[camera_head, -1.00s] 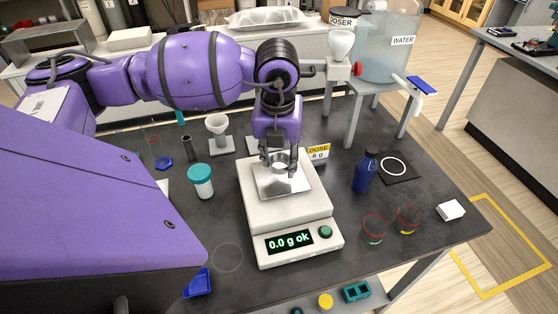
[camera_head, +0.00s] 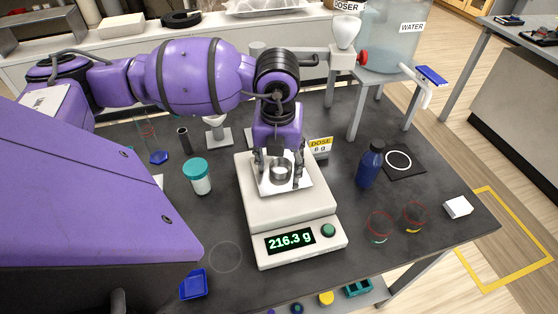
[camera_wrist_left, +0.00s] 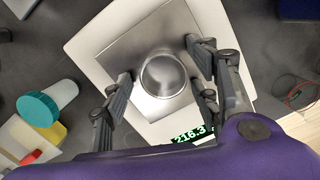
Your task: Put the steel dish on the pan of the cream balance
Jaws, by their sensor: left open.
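The steel dish (camera_head: 281,171) sits on the square steel pan (camera_head: 297,185) of the cream balance (camera_head: 290,215). The balance's display reads 216.3 g. My left gripper (camera_head: 280,180) is open, with its fingers on either side of the dish. In the left wrist view the round dish (camera_wrist_left: 163,76) rests on the pan (camera_wrist_left: 125,55), and the open fingers of the left gripper (camera_wrist_left: 165,88) stand apart from it. My right gripper is not in view.
A teal-lidded jar (camera_head: 197,176) stands left of the balance. A blue bottle (camera_head: 370,165) and two glass dishes, one of them here (camera_head: 380,226), stand to its right.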

